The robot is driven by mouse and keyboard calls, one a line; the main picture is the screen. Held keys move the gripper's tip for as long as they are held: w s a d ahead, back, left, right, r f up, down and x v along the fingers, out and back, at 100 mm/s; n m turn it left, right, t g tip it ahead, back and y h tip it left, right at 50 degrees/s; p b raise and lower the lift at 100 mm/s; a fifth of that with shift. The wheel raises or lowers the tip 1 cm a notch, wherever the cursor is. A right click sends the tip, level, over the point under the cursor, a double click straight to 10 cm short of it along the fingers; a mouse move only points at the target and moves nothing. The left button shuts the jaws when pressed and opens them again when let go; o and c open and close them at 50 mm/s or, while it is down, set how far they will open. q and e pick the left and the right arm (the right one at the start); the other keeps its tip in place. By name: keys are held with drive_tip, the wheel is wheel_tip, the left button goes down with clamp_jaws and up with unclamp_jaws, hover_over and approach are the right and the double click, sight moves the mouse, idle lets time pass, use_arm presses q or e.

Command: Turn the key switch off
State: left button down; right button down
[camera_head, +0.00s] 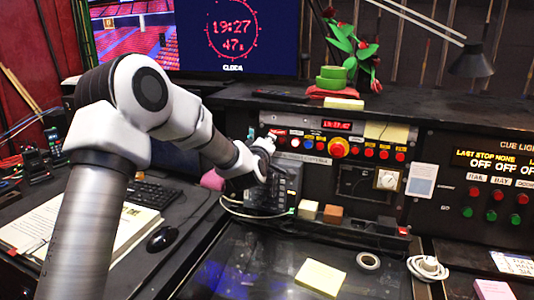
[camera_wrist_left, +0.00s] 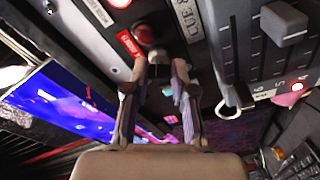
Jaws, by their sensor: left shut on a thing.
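My left gripper (camera_head: 266,143) reaches from the left to the upper left end of the control panel (camera_head: 345,128). In the left wrist view the two fingers of the gripper (camera_wrist_left: 156,82) stand on either side of a small metallic piece, the key switch (camera_wrist_left: 157,58), at the panel face. The gripper is shut on it. The fingers and the dim light hide most of the key, and its turn angle cannot be read. A red button (camera_wrist_left: 145,33) and a red label (camera_wrist_left: 129,44) sit just beside it. My right gripper is not in view.
A large red button (camera_head: 339,148) and several small red buttons line the panel to the right. A dark phone-like unit (camera_head: 273,188) stands below my gripper. A cue light panel (camera_head: 490,180) is at the far right. Papers (camera_head: 75,225) and a mouse (camera_head: 163,239) lie on the left desk.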

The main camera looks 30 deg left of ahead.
use_arm(q)
drive_tip(key=n+b, duration=0.3)
drive_tip(key=n, duration=0.1)
drive_tip(key=shift+g, duration=0.3)
drive_tip(key=shift+r+n+b, duration=0.15)
drive_tip(key=shift+n+b, duration=0.25)
drive_tip(key=shift+n, duration=0.5)
drive_tip(key=c, duration=1)
unclamp_jaws()
drive_tip(key=shift+w, duration=0.1)
drive_tip(key=shift+o, duration=0.2)
drive_tip(key=v, duration=1.2)
drive_tip(key=shift+r, duration=0.1)
